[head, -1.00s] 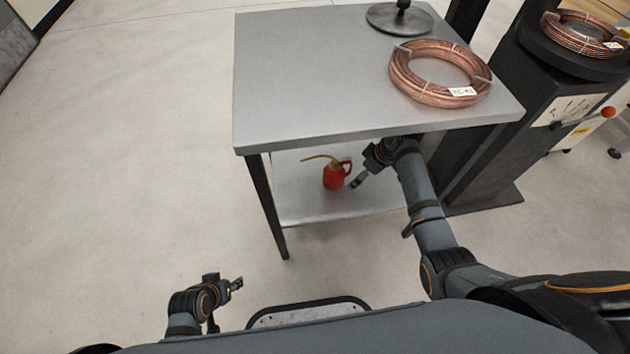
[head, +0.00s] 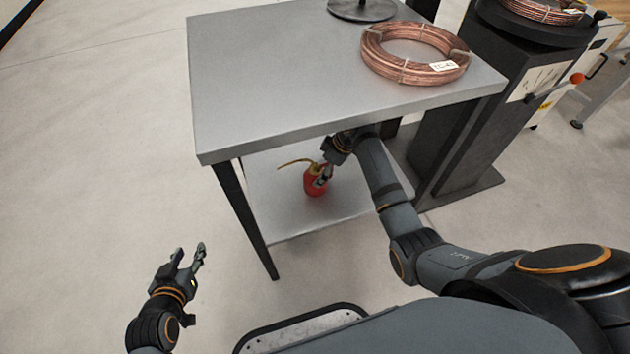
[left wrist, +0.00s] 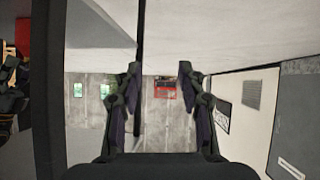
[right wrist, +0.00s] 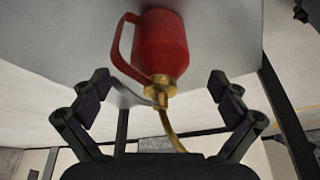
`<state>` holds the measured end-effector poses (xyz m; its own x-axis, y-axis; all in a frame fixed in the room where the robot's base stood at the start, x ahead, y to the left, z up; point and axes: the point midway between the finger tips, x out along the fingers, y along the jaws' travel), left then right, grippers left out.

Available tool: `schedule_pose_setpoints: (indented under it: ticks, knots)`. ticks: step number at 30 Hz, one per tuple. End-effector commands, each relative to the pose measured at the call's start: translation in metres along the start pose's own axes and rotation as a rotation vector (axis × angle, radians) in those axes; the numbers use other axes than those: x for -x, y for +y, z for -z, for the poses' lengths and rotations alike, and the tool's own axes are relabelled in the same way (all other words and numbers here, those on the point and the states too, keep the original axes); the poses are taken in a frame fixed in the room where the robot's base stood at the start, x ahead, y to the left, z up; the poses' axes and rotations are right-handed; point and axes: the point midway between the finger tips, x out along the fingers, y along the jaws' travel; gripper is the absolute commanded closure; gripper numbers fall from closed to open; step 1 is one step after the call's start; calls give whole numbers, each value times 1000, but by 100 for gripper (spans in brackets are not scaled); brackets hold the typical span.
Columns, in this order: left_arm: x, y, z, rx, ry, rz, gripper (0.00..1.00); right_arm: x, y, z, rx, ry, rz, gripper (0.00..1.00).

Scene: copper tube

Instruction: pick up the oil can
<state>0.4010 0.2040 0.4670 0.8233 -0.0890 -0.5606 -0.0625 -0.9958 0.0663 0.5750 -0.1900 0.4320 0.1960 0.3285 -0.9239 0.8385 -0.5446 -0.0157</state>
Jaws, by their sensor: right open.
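The red oil can (head: 311,187) with a yellow spout stands on the lower shelf (head: 275,215) of the metal table. My right gripper (head: 322,178) reaches in under the tabletop and overlaps the can in the head view. In the right wrist view the can (right wrist: 160,45) appears upside down, its brass neck and spout toward the camera. There the open fingers of my right gripper (right wrist: 158,92) are spread on either side of the neck, apart from it. My left gripper (head: 190,252) is open and empty over the floor at the left; it also shows open in the left wrist view (left wrist: 158,72).
The tabletop (head: 270,75) is above my right arm and carries a copper tube coil (head: 380,55) and a dark round base (head: 362,8). A table leg (head: 245,215) stands left of the can. A dark stand (head: 460,130) is on the right. Floor at left is clear.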

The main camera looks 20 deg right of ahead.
Motion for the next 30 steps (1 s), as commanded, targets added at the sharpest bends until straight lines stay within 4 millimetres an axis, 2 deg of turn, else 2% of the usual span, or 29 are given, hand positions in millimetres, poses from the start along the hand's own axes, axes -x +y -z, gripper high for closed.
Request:
schedule_pose_setpoints:
  ticks: [3, 9, 11, 20, 30]
  knots:
    - [-1, -1, 12, -4, 46, 3, 60, -3, 0, 0, 0, 0, -1, 2]
    - [-1, -1, 17, -6, 64, 4, 60, -4, 0, 0, 0, 0, -1, 2]
    - [-1, -1, 25, -9, 94, 5, 60, -5, 0, 0, 0, 0, -1, 2]
    - [8, -2, 98, -32, 375, 15, 60, -18, 0, -1, -1, 0, 0, 2]
    - [43, 0, 177, -62, 718, 20, 60, -30, 0, -1, 0, 1, 0, 2]
